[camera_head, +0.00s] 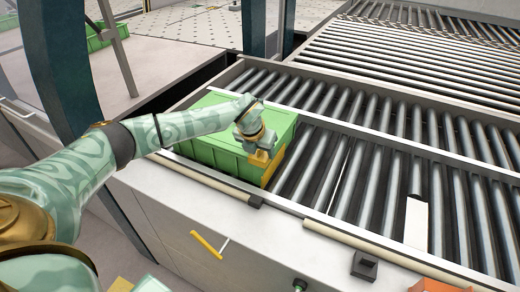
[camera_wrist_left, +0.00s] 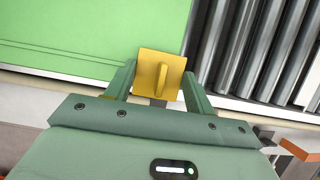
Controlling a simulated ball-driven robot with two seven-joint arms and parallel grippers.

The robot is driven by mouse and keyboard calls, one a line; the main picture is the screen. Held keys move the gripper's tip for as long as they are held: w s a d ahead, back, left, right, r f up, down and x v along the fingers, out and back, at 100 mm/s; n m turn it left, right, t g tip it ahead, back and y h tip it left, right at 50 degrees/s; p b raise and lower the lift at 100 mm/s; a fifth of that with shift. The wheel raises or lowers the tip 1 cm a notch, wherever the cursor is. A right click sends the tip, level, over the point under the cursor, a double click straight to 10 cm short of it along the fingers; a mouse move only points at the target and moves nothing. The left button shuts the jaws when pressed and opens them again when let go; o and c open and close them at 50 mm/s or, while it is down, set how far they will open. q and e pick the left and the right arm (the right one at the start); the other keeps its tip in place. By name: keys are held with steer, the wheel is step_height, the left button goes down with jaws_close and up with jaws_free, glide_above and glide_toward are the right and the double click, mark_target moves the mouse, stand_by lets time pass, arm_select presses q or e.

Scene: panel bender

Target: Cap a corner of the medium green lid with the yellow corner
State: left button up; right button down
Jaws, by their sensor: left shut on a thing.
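The medium green lid (camera_head: 225,112) lies on top of a green crate (camera_head: 215,160) on the roller conveyor; its flat top also fills the upper left of the left wrist view (camera_wrist_left: 85,30). The yellow corner (camera_wrist_left: 160,75) sits between the fingers of my left gripper (camera_wrist_left: 160,92), with its upright tab facing the camera. In the head view the yellow corner (camera_head: 262,157) is at the lid's near right corner, partly hidden by my gripper (camera_head: 258,145). It overlaps the lid's corner in the wrist view; whether it is fully seated I cannot tell. My right gripper is not in view.
The roller conveyor (camera_head: 375,175) runs free to the right of the crate. A metal ledge (camera_head: 160,205) runs along the front, with a beige rail (camera_head: 210,178) and a small black block (camera_head: 364,265). Another green crate (camera_head: 100,37) stands at the back left.

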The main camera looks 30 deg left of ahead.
arm_select(q)
steer(key=shift+s+f, duration=0.2)
steer(key=shift+f, duration=0.1)
